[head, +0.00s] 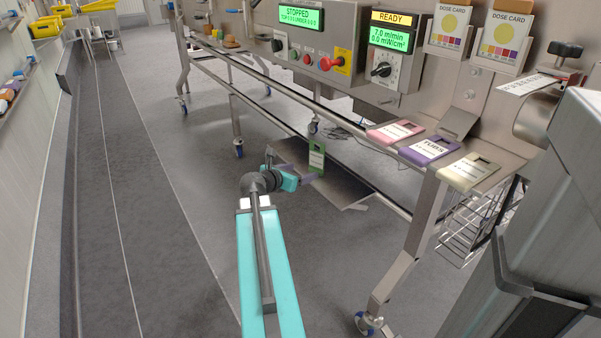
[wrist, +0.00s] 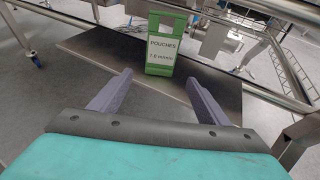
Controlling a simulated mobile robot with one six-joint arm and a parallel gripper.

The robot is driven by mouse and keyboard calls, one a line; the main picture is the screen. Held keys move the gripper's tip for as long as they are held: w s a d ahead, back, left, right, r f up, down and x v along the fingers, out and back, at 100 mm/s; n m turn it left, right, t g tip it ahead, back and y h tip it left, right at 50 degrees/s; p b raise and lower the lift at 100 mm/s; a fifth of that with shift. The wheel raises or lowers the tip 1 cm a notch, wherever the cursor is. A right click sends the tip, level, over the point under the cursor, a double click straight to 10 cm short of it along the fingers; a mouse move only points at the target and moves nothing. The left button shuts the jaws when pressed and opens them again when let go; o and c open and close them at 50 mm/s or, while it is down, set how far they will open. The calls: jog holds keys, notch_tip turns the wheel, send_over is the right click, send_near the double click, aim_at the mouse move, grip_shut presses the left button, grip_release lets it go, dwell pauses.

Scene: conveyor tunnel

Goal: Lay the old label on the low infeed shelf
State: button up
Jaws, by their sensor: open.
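A green label (wrist: 166,40) reading POUCHES, with a cut-out at one end, shows over the low infeed shelf (wrist: 102,47). The label also shows in the head view (head: 317,158), at the grey shelf (head: 345,190) under the machine. I cannot tell whether it lies flat or leans there. My gripper (wrist: 158,77) is open, its two purple fingers apart with nothing gripped between them. The label's near end is just beyond the fingertips. In the head view my gripper (head: 299,177) is at the shelf's left side, its fingers hard to make out.
Pink (head: 395,130), purple (head: 430,149) and cream (head: 468,172) labels lie on a ledge above the shelf. A machine leg (head: 405,260) and a wire basket (head: 470,225) stand to the right. The floor (head: 160,220) at left is clear.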

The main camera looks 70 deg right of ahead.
jog(key=w+a+f+m+t+y, duration=0.1)
jog(key=w+a+f+m+y, duration=0.1)
jog(key=w+a+f, duration=0.45)
jog(key=w+a+f+m+y, duration=0.2)
jog(key=w+a+f, duration=0.1)
jog(key=a+f, duration=0.65)
jog(key=w+a+f+m+t+y, duration=0.1)
jog(key=w+a+f+m+y, duration=0.1)
jog(key=w+a+f, duration=0.45)
jog(key=s+a+f+m+y, duration=0.1)
jog(key=a+f+m+y, duration=0.1)
jog(key=a+f, duration=0.7)
jog(key=s+a+f+m+y, duration=0.1)
jog(key=s+a+f+y, duration=0.1)
jog(key=a+f, duration=0.7)
jog(key=s+a+f+m+g+y, duration=0.1)
jog(key=s+a+f+m, duration=0.1)
jog(key=s+a, duration=0.3)
jog(key=s+a+f+m+g+y, duration=0.1)
jog(key=s+a+f+m+g, duration=0.1)
jog(key=a, duration=1.1)
jog(key=s+a+f+m+g+y, duration=0.1)
jog(key=s+a+f+m, duration=0.2)
jog(key=s+a, duration=0.4)
jog(key=shift+s+a+f+y, duration=0.35)
jog(key=shift+a+f, duration=0.35)
jog(key=shift+a, duration=0.5)
